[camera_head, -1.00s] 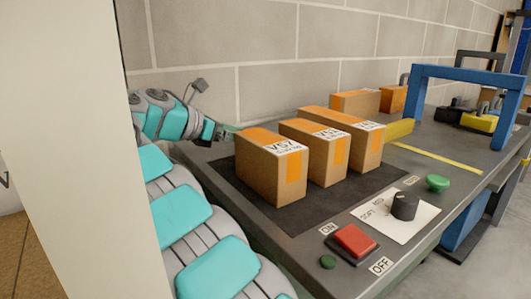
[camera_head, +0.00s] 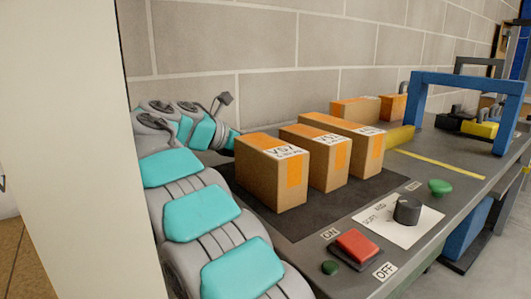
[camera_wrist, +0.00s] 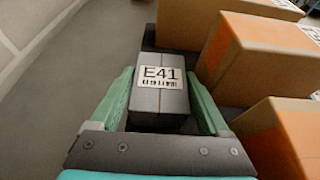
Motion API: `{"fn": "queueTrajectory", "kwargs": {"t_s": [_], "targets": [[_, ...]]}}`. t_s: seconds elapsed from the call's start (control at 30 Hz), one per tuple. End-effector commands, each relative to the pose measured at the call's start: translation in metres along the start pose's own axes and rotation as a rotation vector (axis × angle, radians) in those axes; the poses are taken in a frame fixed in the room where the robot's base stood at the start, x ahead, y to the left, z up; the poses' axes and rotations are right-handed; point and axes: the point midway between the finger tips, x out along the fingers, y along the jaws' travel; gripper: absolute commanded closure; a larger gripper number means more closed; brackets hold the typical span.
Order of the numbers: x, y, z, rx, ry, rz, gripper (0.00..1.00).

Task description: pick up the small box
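The small box (camera_wrist: 160,88) is grey with a white "E41" label and shows only in the wrist view. It is on the dark mat (camera_wrist: 148,40), at the left of the larger brown boxes. My gripper (camera_wrist: 160,75) is open, with one green finger along each side of the small box. The fingers are close to its sides, and I cannot tell whether they touch it. In the head view, my gripper and the small box are hidden behind the nearest brown box (camera_head: 268,175).
Two more brown boxes with orange tape (camera_head: 325,158) (camera_head: 362,145) stand close on the right. A wall (camera_head: 300,50) runs behind. Red button (camera_head: 355,245), black knob (camera_head: 407,208) and green button (camera_head: 439,187) are at the front. A blue frame (camera_head: 470,77) stands farther right.

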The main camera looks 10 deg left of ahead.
Motion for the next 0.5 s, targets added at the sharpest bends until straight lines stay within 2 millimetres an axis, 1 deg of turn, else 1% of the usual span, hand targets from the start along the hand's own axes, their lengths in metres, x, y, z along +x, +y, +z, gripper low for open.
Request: {"fn": "queueTrajectory", "kwargs": {"t_s": [0.03,0.07,0.5], "targets": [[0.0001,0.0000,0.0000,0.000,0.000,0.000,0.27],[0.0001,-0.0001,0.0000,0.000,0.000,0.000,0.30],[0.0001,0.0000,-0.0002,0.000,0.000,0.000,0.80]]}}
